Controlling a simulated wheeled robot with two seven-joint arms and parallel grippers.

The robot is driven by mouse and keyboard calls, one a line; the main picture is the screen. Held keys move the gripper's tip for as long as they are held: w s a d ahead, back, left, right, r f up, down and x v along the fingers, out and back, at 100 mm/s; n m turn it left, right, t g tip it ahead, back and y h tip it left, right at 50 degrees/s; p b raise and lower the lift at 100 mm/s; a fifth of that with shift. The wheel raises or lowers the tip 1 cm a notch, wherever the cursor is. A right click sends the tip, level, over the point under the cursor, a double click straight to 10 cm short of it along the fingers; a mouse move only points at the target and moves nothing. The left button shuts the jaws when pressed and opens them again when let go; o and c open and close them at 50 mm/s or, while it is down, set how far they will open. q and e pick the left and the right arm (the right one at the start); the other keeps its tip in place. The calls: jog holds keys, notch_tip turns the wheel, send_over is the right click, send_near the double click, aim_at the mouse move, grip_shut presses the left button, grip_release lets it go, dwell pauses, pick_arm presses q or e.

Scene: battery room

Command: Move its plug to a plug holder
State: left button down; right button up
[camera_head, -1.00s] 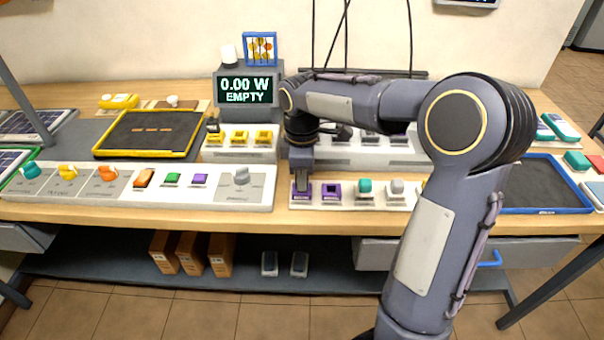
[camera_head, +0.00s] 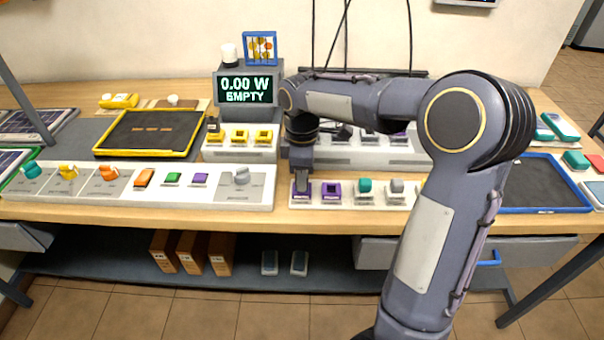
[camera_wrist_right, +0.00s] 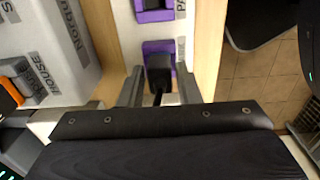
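My right gripper (camera_head: 302,184) reaches down over the left purple plug holder (camera_head: 301,198) in the row on the front white strip. In the right wrist view my right gripper's fingers (camera_wrist_right: 160,82) stand on either side of a black plug (camera_wrist_right: 158,72), with a narrow gap visible at each side. The plug sits at that purple holder (camera_wrist_right: 158,46), and its dark cable runs back toward my wrist. A second purple holder (camera_head: 332,193) is just to the right; it also shows in the wrist view (camera_wrist_right: 153,12). My left gripper is not in view.
More holders, teal (camera_head: 365,187) and grey (camera_head: 396,187), continue rightward along the strip. A white switch panel (camera_head: 258,190) lies close to the left. Behind stands a display (camera_head: 245,90) reading 0.00 W EMPTY. A black, yellow-edged tray (camera_head: 150,133) is farther left.

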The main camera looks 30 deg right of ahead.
notch_tip(320, 180, up, 10)
jog(key=p, duration=0.8)
dwell(0.3)
jog(key=shift+r, duration=0.1)
